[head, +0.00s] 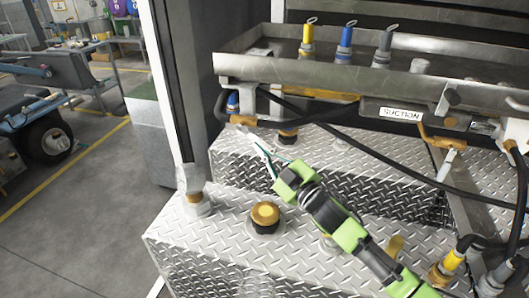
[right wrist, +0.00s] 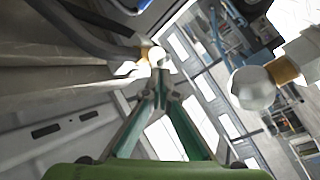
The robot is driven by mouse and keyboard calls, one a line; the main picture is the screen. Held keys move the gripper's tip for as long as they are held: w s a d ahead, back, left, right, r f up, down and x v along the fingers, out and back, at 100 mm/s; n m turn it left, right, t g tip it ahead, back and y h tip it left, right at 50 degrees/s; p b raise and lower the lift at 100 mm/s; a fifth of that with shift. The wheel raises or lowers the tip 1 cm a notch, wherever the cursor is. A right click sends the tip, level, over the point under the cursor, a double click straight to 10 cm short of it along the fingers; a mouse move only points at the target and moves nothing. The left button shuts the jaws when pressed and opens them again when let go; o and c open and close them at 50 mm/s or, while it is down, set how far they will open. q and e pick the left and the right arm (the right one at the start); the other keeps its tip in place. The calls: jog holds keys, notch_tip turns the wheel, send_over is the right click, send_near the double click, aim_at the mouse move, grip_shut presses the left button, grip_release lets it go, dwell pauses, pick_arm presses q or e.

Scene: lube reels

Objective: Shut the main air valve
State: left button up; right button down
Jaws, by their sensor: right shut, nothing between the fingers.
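My right gripper (head: 268,158) reaches up and left over the diamond-plate tanks, with its green fingers closed and empty. Its fingertips are below and right of a brass fitting (head: 243,120) under the left end of the metal tray, near a blue part (head: 233,101). In the right wrist view the closed fingertips (right wrist: 160,78) are close to a small brass and white fitting (right wrist: 150,56); I cannot tell if they touch. No label naming the main air valve is readable. Another brass valve (head: 437,140) with a pale lever is further right. My left gripper is not in view.
A metal tray (head: 300,70) holding yellow, blue and grey nozzles overhangs the tanks. Black hoses cross below it, near a SUCTION label (head: 400,114). A brass cap (head: 265,214) sits on the front tank (head: 200,245). A grey post (head: 170,90) stands left; open floor lies beyond.

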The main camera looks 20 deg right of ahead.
jog(key=shift+w+a+f+m+t+b, duration=0.4)
jog(key=shift+f+b, duration=0.3)
jog(key=shift+b, duration=0.4)
jog(key=shift+w+a+f+m+t+b, duration=0.25)
jog(key=shift+a+f+t+b, duration=0.25)
jog(key=shift+b, duration=0.65)
jog(key=shift+w+a+f+m+t+b, duration=0.35)
jog(key=shift+a+f+b, duration=0.15)
jog(key=shift+f+b, duration=0.5)
jog(key=shift+r, duration=0.15)
